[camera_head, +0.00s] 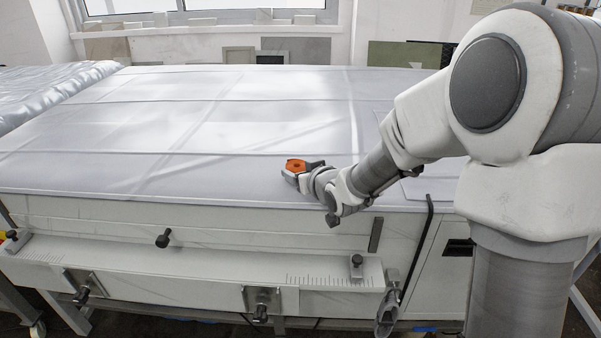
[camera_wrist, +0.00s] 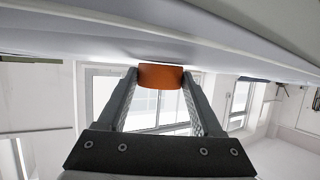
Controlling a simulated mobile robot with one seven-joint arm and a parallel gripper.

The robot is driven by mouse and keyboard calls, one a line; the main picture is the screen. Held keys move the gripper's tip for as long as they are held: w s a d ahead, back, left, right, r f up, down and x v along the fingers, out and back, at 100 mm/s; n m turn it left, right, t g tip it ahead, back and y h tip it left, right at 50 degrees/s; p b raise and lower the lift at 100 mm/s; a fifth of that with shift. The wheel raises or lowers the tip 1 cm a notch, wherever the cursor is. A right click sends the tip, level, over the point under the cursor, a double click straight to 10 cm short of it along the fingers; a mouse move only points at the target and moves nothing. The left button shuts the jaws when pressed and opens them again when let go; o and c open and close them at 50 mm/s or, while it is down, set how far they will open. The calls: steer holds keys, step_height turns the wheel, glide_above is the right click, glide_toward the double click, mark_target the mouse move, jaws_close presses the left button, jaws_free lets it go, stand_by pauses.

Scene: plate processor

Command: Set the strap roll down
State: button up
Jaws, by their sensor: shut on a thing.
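The strap roll is a small orange roll (camera_head: 296,165) at the near edge of the large white sheet-covered table, right of its middle. My gripper (camera_head: 303,171) is shut on it, with dark fingers on either side. In the wrist view the orange roll (camera_wrist: 161,76) sits between the two fingertips (camera_wrist: 161,80). The picture is upside down there, and the table surface (camera_wrist: 190,48) lies right by the roll. I cannot tell whether the roll touches the table or hangs just above it.
The white table top (camera_head: 200,125) is wide and clear around the roll. Its front has a ruled rail (camera_head: 320,275) with black knobs. A silvery quilted sheet (camera_head: 45,88) lies at the far left. Several panels (camera_head: 295,48) lean along the back wall.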

steer(key=shift+f, duration=0.2)
steer(key=o, duration=1.4)
steer(key=shift+r, duration=0.2)
